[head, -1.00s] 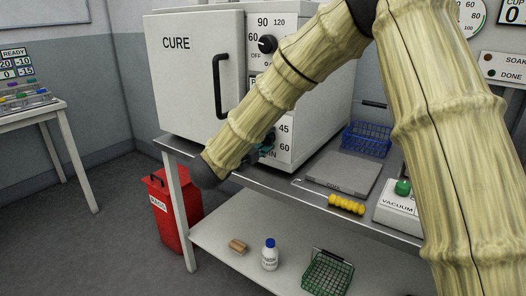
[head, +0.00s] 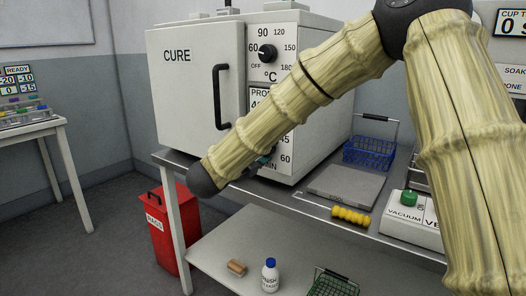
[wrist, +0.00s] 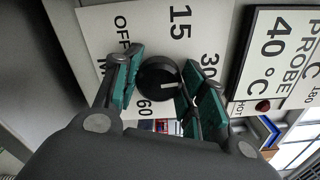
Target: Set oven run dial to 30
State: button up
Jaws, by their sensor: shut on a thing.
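The oven run dial (wrist: 157,74) is a black round knob on a white plate, with OFF, 15, 30 and 60 visible around it in the wrist view. My gripper (wrist: 156,88) has its teal-padded fingers on either side of the knob, shut on it. A white mark shows on the knob's right part, pointing towards the right finger. The 45 is hidden there in the wrist view, and I cannot tell the exact setting. In the head view, the oven (head: 196,85) is white, marked CURE, and my arm covers the run dial; 45 and 60 show beside it.
The upper temperature knob (head: 267,54) sits above on the panel. The oven door handle (head: 221,96) sticks out left of it. A grey plate (head: 345,186), blue basket (head: 369,152) and yellow ribbed piece (head: 351,215) are on the bench. A red bin (head: 168,232) stands below left.

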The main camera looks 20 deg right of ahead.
jog(key=shift+f, duration=0.1)
jog(key=o, duration=1)
jog(key=v, duration=1.2)
